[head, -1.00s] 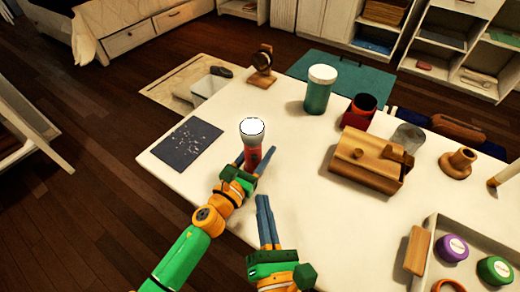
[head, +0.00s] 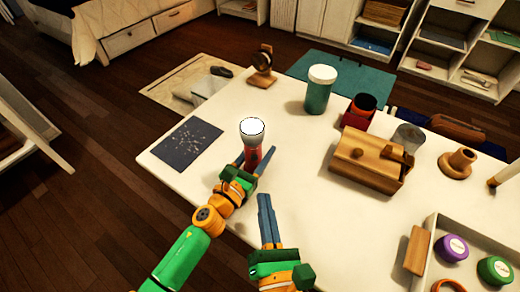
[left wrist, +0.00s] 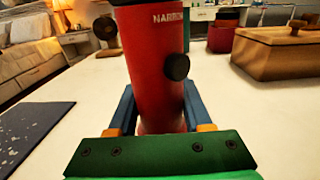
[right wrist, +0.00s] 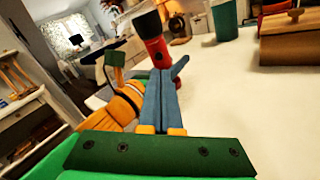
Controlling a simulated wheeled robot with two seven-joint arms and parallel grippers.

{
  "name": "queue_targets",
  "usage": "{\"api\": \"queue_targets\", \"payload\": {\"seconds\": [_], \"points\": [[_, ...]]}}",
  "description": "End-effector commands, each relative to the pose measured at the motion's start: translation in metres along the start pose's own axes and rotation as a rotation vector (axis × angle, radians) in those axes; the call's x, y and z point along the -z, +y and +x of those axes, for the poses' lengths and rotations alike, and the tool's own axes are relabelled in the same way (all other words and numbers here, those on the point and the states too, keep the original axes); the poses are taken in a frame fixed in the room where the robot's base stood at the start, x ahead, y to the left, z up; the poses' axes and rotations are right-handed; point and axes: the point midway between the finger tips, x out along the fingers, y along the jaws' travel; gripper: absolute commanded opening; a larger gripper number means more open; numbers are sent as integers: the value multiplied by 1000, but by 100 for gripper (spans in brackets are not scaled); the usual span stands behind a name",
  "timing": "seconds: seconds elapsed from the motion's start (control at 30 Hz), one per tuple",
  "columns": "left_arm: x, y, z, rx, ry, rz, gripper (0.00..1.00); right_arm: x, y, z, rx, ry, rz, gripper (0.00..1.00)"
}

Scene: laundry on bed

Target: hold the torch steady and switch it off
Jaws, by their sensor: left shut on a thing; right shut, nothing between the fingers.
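The torch (head: 252,136) stands upright near the table's left front edge, with a red body, a dark head and a bright white lens facing up. In the left wrist view its red body (left wrist: 155,65) shows the letters "NARROW" and a round black knob (left wrist: 176,66) on its side. My left gripper (head: 252,165) is shut on the torch's lower body, one blue finger on each side. My right gripper (head: 265,200) is shut and empty, a little in front of the torch and to its right. The right wrist view shows the torch (right wrist: 154,45) just beyond its fingertips, apart from them.
A dark speckled mat (head: 188,144) lies left of the torch. A green jar (head: 319,92), a red cup (head: 361,109) and a wooden box (head: 366,162) stand to the right. A tray (head: 480,240) with round-lidded items is at the lower right. The table between is clear.

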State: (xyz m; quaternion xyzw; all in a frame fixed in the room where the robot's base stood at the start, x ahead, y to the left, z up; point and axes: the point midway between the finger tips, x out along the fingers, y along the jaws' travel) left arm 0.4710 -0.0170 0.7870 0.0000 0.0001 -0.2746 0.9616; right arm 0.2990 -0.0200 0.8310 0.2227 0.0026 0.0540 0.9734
Motion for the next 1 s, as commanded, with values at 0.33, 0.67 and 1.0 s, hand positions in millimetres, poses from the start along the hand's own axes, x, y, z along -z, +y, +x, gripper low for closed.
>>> {"api": "queue_targets", "payload": {"seconds": [0.33, 0.67, 1.0], "points": [[0, 0, 0, 0, 1, 0, 0, -107, -2, -4, 440, -647, -2104, 0], [0, 0, 0, 0, 1, 0, 0, -40, 14, -15, -771, 466, 1344, 0], [0, 0, 0, 0, 0, 0, 0, 1, -12, 1, -724, 376, 618, 0]]}}
